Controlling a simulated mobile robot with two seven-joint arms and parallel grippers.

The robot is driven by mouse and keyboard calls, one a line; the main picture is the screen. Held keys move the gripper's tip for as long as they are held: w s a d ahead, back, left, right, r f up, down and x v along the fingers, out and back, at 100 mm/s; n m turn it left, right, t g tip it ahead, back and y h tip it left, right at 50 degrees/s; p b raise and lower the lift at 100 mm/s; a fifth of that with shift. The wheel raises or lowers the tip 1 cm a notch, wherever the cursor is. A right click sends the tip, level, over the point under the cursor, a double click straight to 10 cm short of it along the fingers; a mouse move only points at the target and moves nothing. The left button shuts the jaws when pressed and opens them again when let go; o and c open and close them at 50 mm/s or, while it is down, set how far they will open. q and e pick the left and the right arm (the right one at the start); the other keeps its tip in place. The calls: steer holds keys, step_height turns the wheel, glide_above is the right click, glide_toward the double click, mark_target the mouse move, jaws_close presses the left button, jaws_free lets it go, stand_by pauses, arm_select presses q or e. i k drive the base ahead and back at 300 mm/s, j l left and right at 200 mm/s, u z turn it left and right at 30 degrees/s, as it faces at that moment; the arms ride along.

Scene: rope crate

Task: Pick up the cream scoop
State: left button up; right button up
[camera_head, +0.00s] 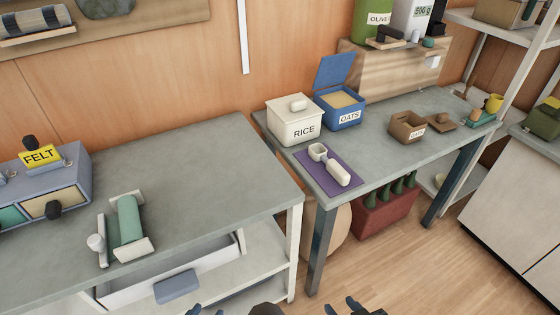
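The cream scoop (338,174) lies on a purple mat (315,167) near the front edge of the right-hand table. Its square cup is toward the back left and its thick handle points to the front right. My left gripper (206,311) and my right gripper (362,308) show only as dark scraps at the bottom edge of the view. Both are well short of the scoop and apart from it. Most of each gripper is cut off, so their opening is unclear.
Behind the scoop stand a cream RICE box (295,122) and a blue OATS box (341,113) with its lid up. A small brown box (406,127) is to the right. A grey workbench (190,180) fills the left. The tabletop right of the mat is clear.

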mark_target(317, 152)
steer(key=i+l+u, duration=0.1)
steer(key=l+u, duration=0.4)
steer(key=i+l+u, duration=0.1)
steer(key=l+u, duration=0.55)
steer(key=l, duration=0.3)
steer(key=k+l+u, duration=0.1)
steer(key=l+u, duration=0.15)
steer(key=l, duration=0.25)
steer(key=k+l, duration=0.1)
steer(key=l, duration=0.9)
steer(key=k+l+u, duration=0.1)
steer(key=l, duration=0.45)
steer(key=k+l, duration=0.15)
steer(key=l, duration=0.35)
